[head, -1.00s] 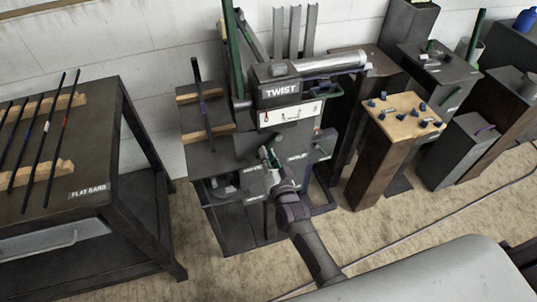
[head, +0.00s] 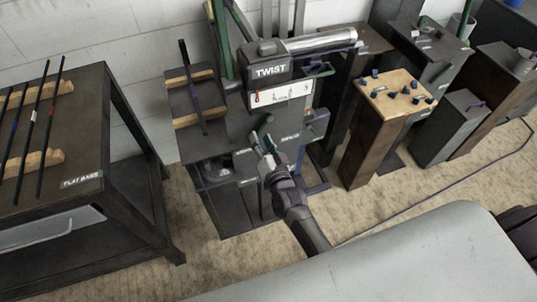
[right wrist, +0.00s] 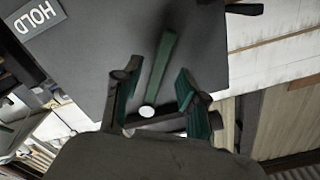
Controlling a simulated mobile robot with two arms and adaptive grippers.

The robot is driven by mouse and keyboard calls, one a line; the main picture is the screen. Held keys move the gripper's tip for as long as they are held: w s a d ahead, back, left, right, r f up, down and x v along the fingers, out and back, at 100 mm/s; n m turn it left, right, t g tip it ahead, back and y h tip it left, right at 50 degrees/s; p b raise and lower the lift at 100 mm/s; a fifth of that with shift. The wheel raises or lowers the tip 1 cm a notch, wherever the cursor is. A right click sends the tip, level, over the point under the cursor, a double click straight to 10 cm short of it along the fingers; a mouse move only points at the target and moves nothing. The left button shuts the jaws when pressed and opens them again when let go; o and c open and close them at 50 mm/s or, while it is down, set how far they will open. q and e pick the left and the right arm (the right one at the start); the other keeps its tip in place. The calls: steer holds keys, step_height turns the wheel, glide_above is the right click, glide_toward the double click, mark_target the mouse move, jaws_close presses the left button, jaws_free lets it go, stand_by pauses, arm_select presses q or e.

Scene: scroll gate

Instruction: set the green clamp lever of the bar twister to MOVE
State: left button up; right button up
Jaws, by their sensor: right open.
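The bar twister (head: 235,128) is the dark machine with the TWIST sign (head: 270,71) in the middle of the head view. Its green clamp lever (right wrist: 160,66) shows in the right wrist view as a flat green bar with a pale round end, over the dark plate. My right gripper (head: 263,143) is at the front face of the twister. In the right wrist view its green-padded fingers stand apart, one on each side of the lever, with gaps showing. The HOLD label (right wrist: 37,17) is upside down at the upper left there. No MOVE label is readable. My left gripper is out of view.
The flat bars table (head: 85,110) with several dark bars stands at the left. A wooden-topped stand (head: 392,112) with several blue knobs and dark pedestals (head: 455,125) stand at the right. A cable (head: 440,190) lies on the floor.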

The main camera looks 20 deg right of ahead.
steer(key=s, duration=1)
steer(key=shift+s+d, duration=0.15)
